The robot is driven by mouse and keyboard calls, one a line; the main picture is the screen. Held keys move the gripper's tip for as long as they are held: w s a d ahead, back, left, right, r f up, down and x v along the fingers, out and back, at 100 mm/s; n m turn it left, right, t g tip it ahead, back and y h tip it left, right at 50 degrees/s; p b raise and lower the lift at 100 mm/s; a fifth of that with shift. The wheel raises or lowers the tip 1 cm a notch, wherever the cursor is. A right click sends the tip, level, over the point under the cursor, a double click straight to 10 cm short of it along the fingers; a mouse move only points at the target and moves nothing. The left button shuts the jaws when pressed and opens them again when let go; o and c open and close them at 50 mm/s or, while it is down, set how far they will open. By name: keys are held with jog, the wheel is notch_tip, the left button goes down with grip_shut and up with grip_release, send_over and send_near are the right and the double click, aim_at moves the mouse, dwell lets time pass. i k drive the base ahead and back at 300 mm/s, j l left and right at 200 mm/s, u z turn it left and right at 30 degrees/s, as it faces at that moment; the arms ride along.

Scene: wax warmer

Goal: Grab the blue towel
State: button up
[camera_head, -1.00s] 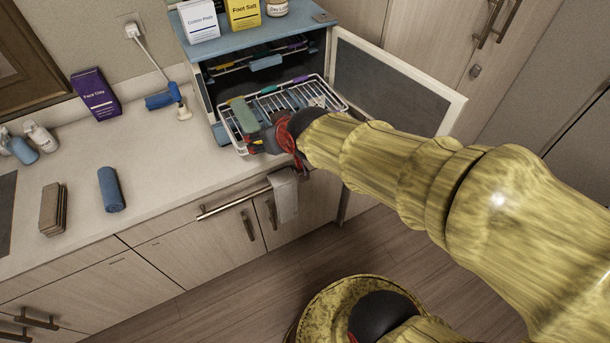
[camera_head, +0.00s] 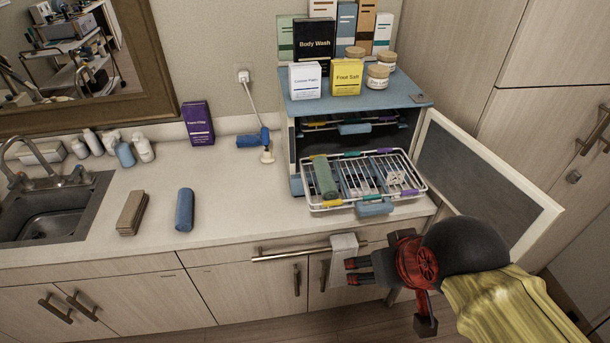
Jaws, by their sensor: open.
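The blue towel (camera_head: 185,209) is rolled up and lies on the counter left of centre, beside a folded brown cloth stack. My gripper (camera_head: 357,271) is open and empty. Its dark fingers with red parts point left, in front of the cabinet fronts, in the picture just below the hanging white towel. It is well to the right of the blue towel and apart from it. Nothing covers the blue towel.
A blue warmer cabinet (camera_head: 352,92) stands open, its door (camera_head: 487,180) swung right. Its pulled-out wire basket (camera_head: 335,207) holds a green roll (camera_head: 326,178). A rail with a white towel (camera_head: 344,243) runs below the counter edge. Brown cloths (camera_head: 132,213) lie left; counter right of the blue towel is clear.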

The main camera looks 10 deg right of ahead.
aim_at(184, 215)
jog(key=i+j, duration=0.1)
jog(key=j, duration=2.35)
jog(key=i, duration=0.05)
